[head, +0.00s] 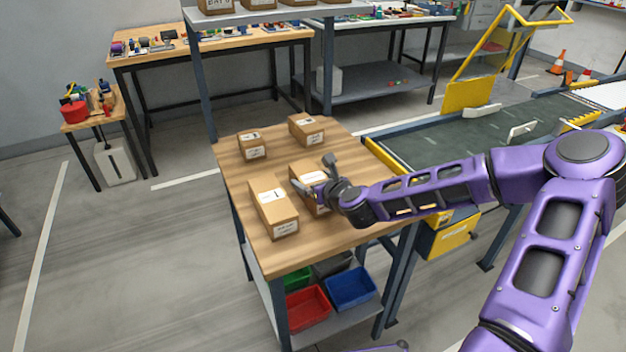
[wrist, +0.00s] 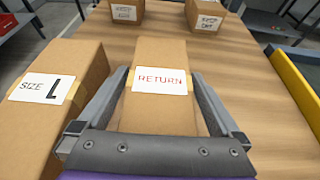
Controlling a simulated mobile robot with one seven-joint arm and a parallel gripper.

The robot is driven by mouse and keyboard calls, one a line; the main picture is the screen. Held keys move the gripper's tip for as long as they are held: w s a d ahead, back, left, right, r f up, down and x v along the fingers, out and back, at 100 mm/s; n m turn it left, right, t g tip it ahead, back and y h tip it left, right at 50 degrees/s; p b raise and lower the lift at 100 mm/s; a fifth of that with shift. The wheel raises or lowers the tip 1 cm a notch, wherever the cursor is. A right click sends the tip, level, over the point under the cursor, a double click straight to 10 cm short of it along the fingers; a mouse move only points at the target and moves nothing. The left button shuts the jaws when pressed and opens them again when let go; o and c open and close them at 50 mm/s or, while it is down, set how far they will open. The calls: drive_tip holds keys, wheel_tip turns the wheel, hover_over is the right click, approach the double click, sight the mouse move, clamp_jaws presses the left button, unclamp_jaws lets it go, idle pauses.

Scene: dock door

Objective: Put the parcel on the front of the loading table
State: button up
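The wooden table (head: 345,232) carries several cardboard parcels. My gripper (head: 315,175) is open over the near right parcel (head: 309,171), with one finger toward each side of it. In the wrist view this parcel (wrist: 159,55) bears a label reading RETURN and lies between the spread fingers (wrist: 158,72). I cannot tell whether the fingers touch its sides. A long parcel labelled SIZE L (wrist: 85,62) lies close on the left; it also shows in the head view (head: 272,211). My gripper and forearm hide part of the RETURN parcel in the head view.
Two smaller parcels (head: 252,145) (head: 307,130) stand at the table's back. A conveyor (head: 440,140) with a yellow edge runs along the right. Red (head: 307,308) and blue (head: 351,288) bins sit on the shelf below. The table's front right is bare.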

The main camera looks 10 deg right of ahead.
drive_tip(key=shift+r, duration=0.15)
drive_tip(key=shift+s+r, duration=0.1)
drive_tip(key=shift+s, duration=0.05)
drive_tip(key=p+v, duration=0.2)
drive_tip(key=v, duration=0.9)
drive_tip(key=shift+s+r, duration=0.15)
drive_tip(key=shift+s, duration=0.15)
drive_tip(key=shift+d, duration=0.15)
